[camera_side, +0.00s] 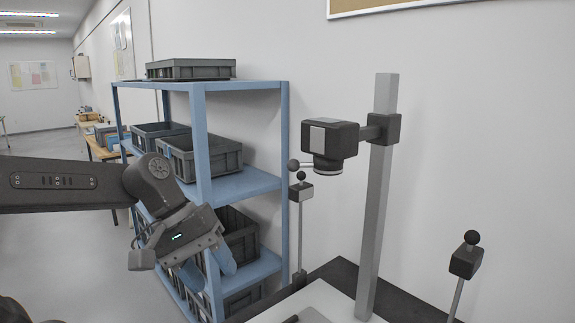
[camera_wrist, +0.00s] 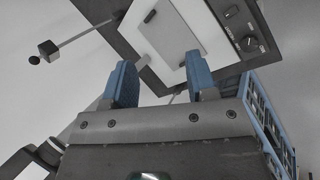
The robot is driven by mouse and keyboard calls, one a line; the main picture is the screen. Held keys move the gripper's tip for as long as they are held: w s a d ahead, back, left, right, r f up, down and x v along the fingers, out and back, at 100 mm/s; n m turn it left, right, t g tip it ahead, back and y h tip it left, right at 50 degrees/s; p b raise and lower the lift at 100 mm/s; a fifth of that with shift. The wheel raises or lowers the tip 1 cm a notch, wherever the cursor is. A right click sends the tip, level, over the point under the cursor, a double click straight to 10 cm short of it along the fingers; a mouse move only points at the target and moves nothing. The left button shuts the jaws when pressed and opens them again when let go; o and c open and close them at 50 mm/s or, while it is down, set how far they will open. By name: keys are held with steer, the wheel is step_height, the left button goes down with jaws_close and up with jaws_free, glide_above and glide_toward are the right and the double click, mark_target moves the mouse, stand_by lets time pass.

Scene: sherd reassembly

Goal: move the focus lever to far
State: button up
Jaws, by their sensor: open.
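The focus lever (camera_side: 303,166) is a short pale rod with a dark ball knob, sticking out to the left from under the dark camera head (camera_side: 337,143) in the side view. No far or near marking on it can be read. My gripper (camera_side: 209,268) is to the left of the lever and lower, in front of the shelf, with its blue fingers tilted downward. In the wrist view my gripper (camera_wrist: 162,82) shows its two blue fingers wide apart with nothing between them. The lever cannot be made out in the wrist view.
A grey column (camera_side: 379,200) carries the camera head above a dark-edged base (camera_side: 405,303). Ball-topped lamp stands flank it, one (camera_side: 300,192) just below the lever, one (camera_side: 466,261) at right. A blue shelf (camera_side: 203,150) with grey crates stands behind my gripper.

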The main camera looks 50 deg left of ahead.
steer(key=w+a+r+n+t+h, duration=0.1)
steer(key=w+a+r+n+h, duration=0.1)
steer(key=w+r+n+h, duration=0.4)
steer(key=n+t+h, duration=0.2)
steer(key=n+t, duration=0.6)
steer(key=n, duration=0.5)
glide_toward(288, 165)
steer(key=x, duration=0.9)
steer(key=shift+w+f, duration=0.1)
steer(key=shift+w, duration=0.5)
jaws_close()
